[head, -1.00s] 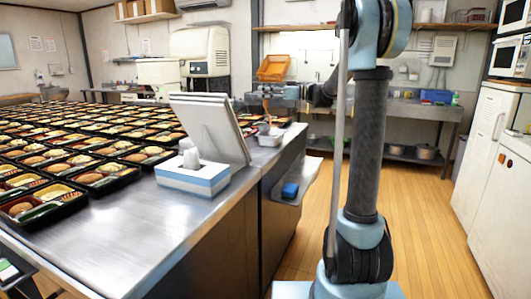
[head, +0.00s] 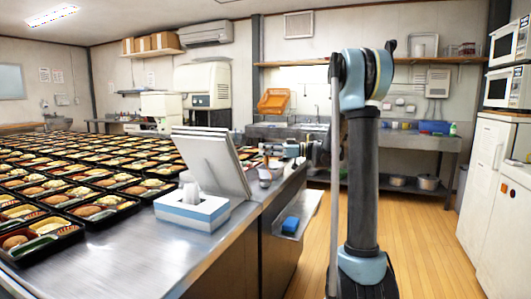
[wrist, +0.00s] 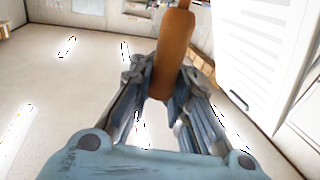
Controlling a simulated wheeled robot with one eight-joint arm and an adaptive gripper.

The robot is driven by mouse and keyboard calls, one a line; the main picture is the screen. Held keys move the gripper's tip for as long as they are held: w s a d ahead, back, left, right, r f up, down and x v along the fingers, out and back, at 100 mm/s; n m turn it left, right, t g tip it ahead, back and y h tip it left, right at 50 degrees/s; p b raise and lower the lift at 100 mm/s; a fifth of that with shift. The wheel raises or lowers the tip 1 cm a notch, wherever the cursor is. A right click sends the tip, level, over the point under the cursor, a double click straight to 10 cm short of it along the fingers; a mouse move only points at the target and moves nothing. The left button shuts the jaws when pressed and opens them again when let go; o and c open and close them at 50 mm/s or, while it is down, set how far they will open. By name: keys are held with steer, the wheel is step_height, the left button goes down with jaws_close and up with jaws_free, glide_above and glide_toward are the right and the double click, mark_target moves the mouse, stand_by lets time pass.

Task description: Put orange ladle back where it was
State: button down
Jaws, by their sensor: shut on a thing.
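The orange ladle shows in the wrist view as a brown-orange handle (wrist: 174,48) running up between my fingers. My gripper (wrist: 168,88) is shut on this handle. The ladle's far end runs out of the top of that view, so its bowl is hidden. In the head view my gripper (head: 274,149) is small, at the far end of the steel counter, above and close to a small pale container (head: 264,174). I cannot tell there whether the ladle touches the container.
The steel counter (head: 150,245) holds many filled bento trays (head: 95,208) on its left. A tissue box (head: 192,209) and a tilted white panel (head: 213,160) stand near its right edge. Wooden floor (head: 430,250) is clear on the right.

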steer(key=c, duration=1.5)
jaws_free()
steer(key=shift+d, duration=0.1)
steer(key=d, duration=0.8)
steer(key=s+d, duration=0.1)
steer(key=d, duration=0.2)
steer(key=shift+d, duration=0.4)
steer(key=s+a+f+m+h, duration=0.1)
steer(key=s+f+m+h, duration=0.35)
steer(key=s, duration=0.65)
steer(key=s+a+f+m+h, duration=0.1)
steer(key=s+f+m+h, duration=0.4)
steer(key=s, duration=0.5)
steer(key=shift+s+d+f+m+t+h, duration=0.15)
steer(key=shift+s+d+f+m+h, duration=1.2)
steer(key=shift+s+d+f, duration=1.35)
steer(key=shift+s+d+f+m+t+h, duration=0.2)
steer(key=shift+s+d+f+m+h, duration=1.15)
steer(key=shift+s+d+f, duration=1.4)
steer(key=shift+s+d+f+m+t+h, duration=0.15)
steer(key=shift+s+d+f+m+h, duration=1.25)
steer(key=shift+s+f, duration=2)
